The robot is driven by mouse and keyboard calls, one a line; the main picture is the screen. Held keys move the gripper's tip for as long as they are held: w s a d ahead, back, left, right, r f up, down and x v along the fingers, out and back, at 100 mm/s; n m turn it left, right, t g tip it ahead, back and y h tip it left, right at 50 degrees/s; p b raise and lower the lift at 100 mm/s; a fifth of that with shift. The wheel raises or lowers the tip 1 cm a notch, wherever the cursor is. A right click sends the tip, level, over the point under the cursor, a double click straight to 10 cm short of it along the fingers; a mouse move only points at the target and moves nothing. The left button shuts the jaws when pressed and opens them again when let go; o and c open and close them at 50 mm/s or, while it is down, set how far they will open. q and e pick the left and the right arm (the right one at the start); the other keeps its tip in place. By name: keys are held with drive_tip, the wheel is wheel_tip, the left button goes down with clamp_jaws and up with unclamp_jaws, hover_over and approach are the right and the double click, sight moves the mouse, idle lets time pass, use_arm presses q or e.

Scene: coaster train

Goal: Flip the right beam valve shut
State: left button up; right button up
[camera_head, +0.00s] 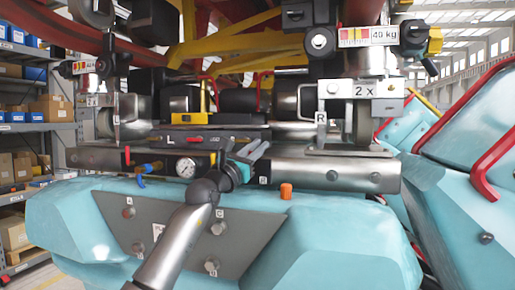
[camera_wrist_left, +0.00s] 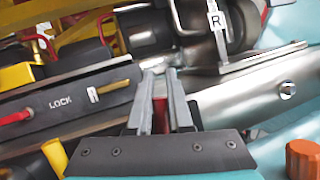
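My left gripper (camera_head: 258,152) reaches the front of the metal beam, right of the pressure gauge. In the left wrist view its two grey fingers (camera_wrist_left: 160,76) stand a narrow gap apart. A red lever-like part (camera_wrist_left: 160,115), likely the right beam valve's handle, shows in that gap. I cannot tell whether the fingers press on it. In the head view the gripper hides this spot. Another small red lever (camera_head: 127,155) stands upright at the beam's left part. The steel beam (camera_head: 325,170) runs across the front. My right gripper is not in view.
A pressure gauge (camera_head: 185,167) and blue hooks (camera_head: 141,181) are left of the gripper. An orange knob (camera_head: 286,191) stands right of it, on the teal body (camera_head: 330,225). A LOCK plate (camera_wrist_left: 60,105) with a red handle (camera_wrist_left: 14,118) is close left of the fingers.

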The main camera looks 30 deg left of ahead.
use_arm(q)
clamp_jaws()
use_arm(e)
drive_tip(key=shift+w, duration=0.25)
use_arm(q)
drive_tip(key=shift+a+r+n+y+p, duration=0.2)
drive_tip(key=shift+n+y+p, duration=0.25)
drive_tip(key=shift+n, duration=0.15)
drive_tip(key=shift+a+r+n+y+p, duration=0.1)
drive_tip(key=shift+a+n+y+p, duration=0.1)
drive_tip(key=shift+n+y+p, duration=0.3)
drive_tip(key=shift+s+a+n+t+y+p, duration=0.15)
drive_tip(key=shift+a+n+t+y+p, duration=0.15)
drive_tip(key=shift+n, duration=0.5)
drive_tip(key=shift+f, duration=0.1)
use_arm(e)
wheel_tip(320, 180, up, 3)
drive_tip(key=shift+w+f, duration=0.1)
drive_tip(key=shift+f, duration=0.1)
